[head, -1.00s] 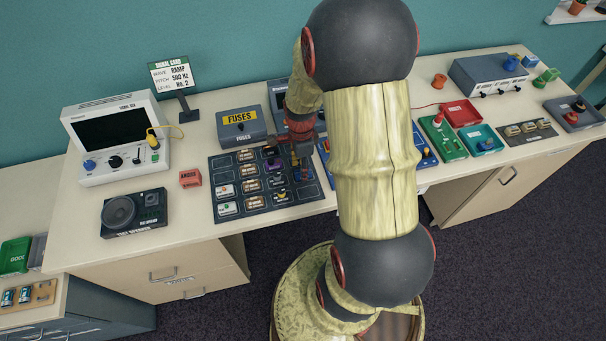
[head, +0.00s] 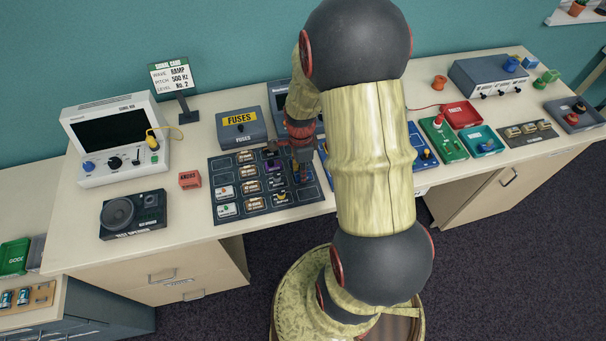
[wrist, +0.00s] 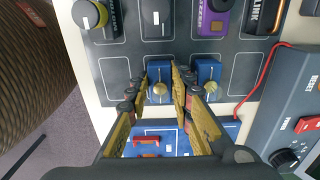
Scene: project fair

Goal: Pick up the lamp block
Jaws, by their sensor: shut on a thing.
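A blue block with a round brass-coloured top (wrist: 159,88) is between the two fingers of my gripper (wrist: 159,76) in the wrist view. The fingers are shut on it. Its label cannot be read, so I cannot tell from the picture that it is the lamp block. A second, similar blue block (wrist: 208,74) is close beside the right finger. In the head view my gripper (head: 303,178) points down at the right part of the dark block mat (head: 315,203). The held block is too small to make out there.
A blue board (wrist: 190,138) with a red piece is close below the fingers. A red wire (wrist: 268,62) and a grey device (wrist: 300,85) lie at the right.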

